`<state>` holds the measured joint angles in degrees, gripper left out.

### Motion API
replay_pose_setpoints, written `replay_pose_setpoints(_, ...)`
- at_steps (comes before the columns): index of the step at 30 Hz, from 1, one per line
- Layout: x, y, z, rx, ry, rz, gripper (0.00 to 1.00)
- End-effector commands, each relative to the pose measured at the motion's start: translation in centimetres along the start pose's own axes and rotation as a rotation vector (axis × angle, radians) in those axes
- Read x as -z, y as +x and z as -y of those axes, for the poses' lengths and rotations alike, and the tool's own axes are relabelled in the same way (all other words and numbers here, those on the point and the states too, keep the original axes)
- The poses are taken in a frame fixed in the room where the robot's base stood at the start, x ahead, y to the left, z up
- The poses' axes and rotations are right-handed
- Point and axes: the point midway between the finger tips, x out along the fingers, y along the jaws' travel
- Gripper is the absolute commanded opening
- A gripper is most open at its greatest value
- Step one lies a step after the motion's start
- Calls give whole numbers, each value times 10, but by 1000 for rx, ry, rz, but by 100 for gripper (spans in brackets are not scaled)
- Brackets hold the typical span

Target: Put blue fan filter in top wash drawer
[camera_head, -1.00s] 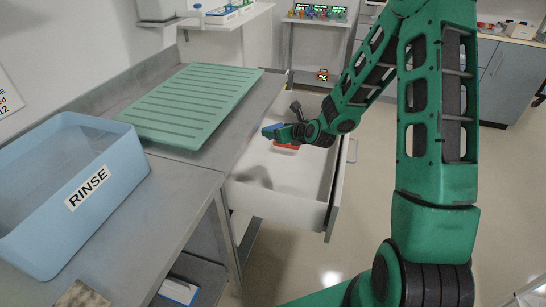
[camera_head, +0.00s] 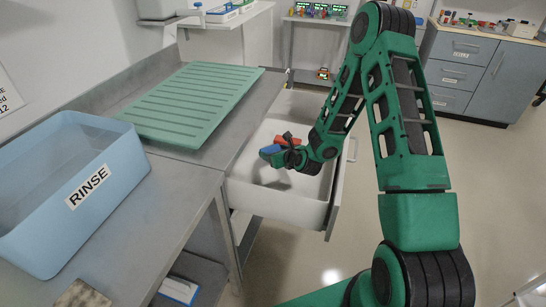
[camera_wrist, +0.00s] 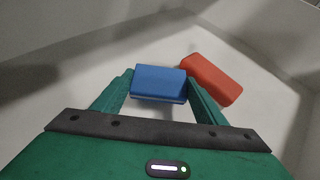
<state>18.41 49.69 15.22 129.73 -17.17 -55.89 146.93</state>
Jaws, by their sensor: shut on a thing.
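The blue fan filter (camera_wrist: 160,82) is a small block gripped between the two green fingers of my gripper (camera_wrist: 160,92). In the head view the blue filter (camera_head: 270,150) shows at the end of my gripper (camera_head: 277,153), over the open top wash drawer (camera_head: 275,205). The drawer is white inside and pulled out from under the counter. In the wrist view, the white drawer floor (camera_wrist: 75,88) lies beyond the filter. I cannot tell whether the filter touches the floor.
A red block (camera_wrist: 212,80) lies in the drawer just right of the filter; it also shows in the head view (camera_head: 288,140). The drawer walls stand close around. A green ribbed mat (camera_head: 190,105) and a blue RINSE basin (camera_head: 70,190) sit on the counter.

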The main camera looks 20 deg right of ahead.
Motion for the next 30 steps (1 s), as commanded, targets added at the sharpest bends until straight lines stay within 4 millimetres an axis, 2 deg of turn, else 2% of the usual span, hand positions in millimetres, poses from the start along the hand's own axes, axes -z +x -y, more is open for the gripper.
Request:
replay_pose_setpoints(5, 16, 8, 0, -1, 1, -2, 41)
replay_pose_setpoints(17, 18, 10, 1, 1, 2, 0, 41)
replay_pose_setpoints(18, 18, 10, 1, 1, 1, 1, 73)
replay_pose_setpoints(20, 18, 10, 1, 1, 1, 0, 84)
replay_pose_setpoints(30, 16, 8, 1, 1, 1, 1, 84)
